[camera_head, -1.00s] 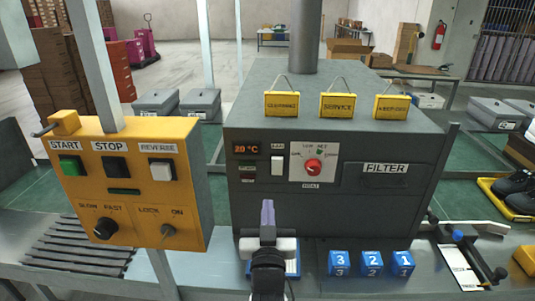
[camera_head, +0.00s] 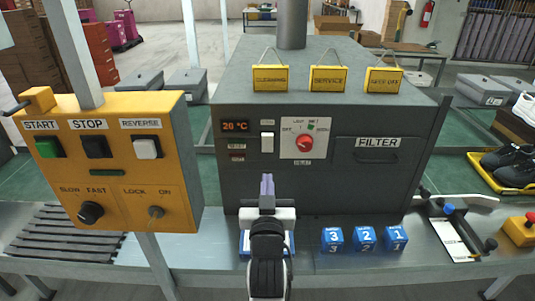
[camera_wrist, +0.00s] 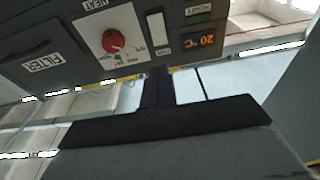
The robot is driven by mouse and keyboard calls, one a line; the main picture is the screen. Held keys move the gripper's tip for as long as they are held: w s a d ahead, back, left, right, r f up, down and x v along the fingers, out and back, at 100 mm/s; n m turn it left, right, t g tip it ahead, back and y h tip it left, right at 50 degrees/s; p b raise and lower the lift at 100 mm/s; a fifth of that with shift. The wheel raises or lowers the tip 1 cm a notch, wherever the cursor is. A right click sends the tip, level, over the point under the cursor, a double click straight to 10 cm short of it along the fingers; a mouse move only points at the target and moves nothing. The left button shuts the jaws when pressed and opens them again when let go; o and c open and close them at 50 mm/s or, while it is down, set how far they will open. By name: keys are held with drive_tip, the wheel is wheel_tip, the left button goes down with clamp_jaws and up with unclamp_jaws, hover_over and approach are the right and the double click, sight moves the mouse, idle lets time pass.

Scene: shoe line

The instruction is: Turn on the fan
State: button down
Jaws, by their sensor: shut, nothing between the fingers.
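The grey machine (camera_head: 235,190) carries a white rocker switch (camera_head: 267,142) on its front; the label above it is too small to read. The switch also shows upside down in the wrist view (camera_wrist: 157,28). To its right is a red knob (camera_head: 305,144) on a white plate marked HEAT, also in the wrist view (camera_wrist: 113,41). My gripper (camera_head: 267,180) is shut and empty, in front of the machine and below the switch in the picture. In the wrist view my dark fingers (camera_wrist: 158,85) point toward the panel under the switch. I see no contact.
A yellow control box (camera_head: 110,165) with START, STOP and REVERSE buttons stands left. A temperature display (camera_head: 235,126) reads 20 °C. Several blue numbered blocks (camera_head: 364,239) stand right of my arm. A red emergency button (camera_head: 531,218) is at far right.

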sight(268, 137)
drive_tip(key=shift+w+f+b, duration=0.1)
drive_tip(key=shift+w+b, duration=0.55)
drive_tip(key=shift+b, duration=2)
drive_tip(key=w+p, duration=0.1)
drive_tip(key=w, duration=0.2)
drive_tip(key=w+r+p, duration=0.1)
drive_tip(key=w+p, duration=0.1)
drive_tip(key=w, duration=0.2)
drive_tip(key=w+r+p, duration=0.1)
drive_tip(key=w+p, duration=0.1)
drive_tip(key=w, duration=0.1)
drive_tip(key=shift+w+r, duration=0.25)
drive_tip(key=shift+w, duration=0.45)
drive_tip(key=shift+w+r, duration=0.15)
drive_tip(key=shift+w, duration=0.15)
drive_tip(key=shift+s, duration=0.1)
